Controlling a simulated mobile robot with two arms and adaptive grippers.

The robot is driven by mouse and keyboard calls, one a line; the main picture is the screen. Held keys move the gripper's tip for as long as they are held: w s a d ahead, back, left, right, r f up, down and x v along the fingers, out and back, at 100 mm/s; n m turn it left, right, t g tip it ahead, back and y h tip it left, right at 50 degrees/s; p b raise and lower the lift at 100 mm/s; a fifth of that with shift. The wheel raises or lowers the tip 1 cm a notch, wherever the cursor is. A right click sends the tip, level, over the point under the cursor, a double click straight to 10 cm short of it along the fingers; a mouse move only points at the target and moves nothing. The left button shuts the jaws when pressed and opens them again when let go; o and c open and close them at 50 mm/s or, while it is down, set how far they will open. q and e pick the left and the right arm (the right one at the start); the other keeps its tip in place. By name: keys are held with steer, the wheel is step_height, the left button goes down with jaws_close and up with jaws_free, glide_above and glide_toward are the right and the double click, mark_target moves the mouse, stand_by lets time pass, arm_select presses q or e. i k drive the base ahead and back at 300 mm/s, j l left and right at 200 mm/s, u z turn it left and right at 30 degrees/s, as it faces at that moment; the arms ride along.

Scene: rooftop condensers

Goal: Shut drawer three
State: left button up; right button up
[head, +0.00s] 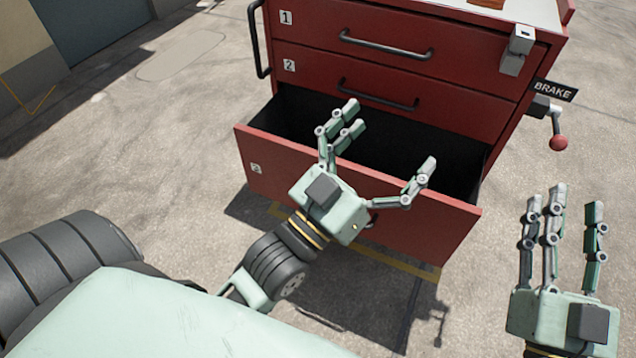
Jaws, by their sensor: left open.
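A red tool cabinet stands ahead in the head view, with drawers labelled 1, 2 and 3. Drawer three (430,228) is pulled out, and its dark inside shows empty where I can see it. Drawer one (310,38) and drawer two (315,78) are shut. My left gripper (385,148) is open, its fingers spread over the front panel of drawer three. It hides part of that panel and most of its handle; whether it touches the drawer I cannot tell. My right gripper (570,220) is to the right of the cabinet, with its fingers apart and empty.
A brake lever with a red knob (558,142) and a black BRAKE sign (556,90) stick out at the cabinet's right side, above my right gripper. A latch (516,50) sits at the cabinet's top right corner. The concrete floor to the left is clear.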

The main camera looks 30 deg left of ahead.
mark_target(435, 224)
steer(key=i+j+u, duration=0.2)
steer(key=u, duration=0.15)
steer(key=i+j+u, duration=0.15)
steer(key=i+u, duration=0.2)
steer(key=k+j+z, duration=0.2)
steer(key=k+z, duration=0.2)
steer(key=k, duration=0.2)
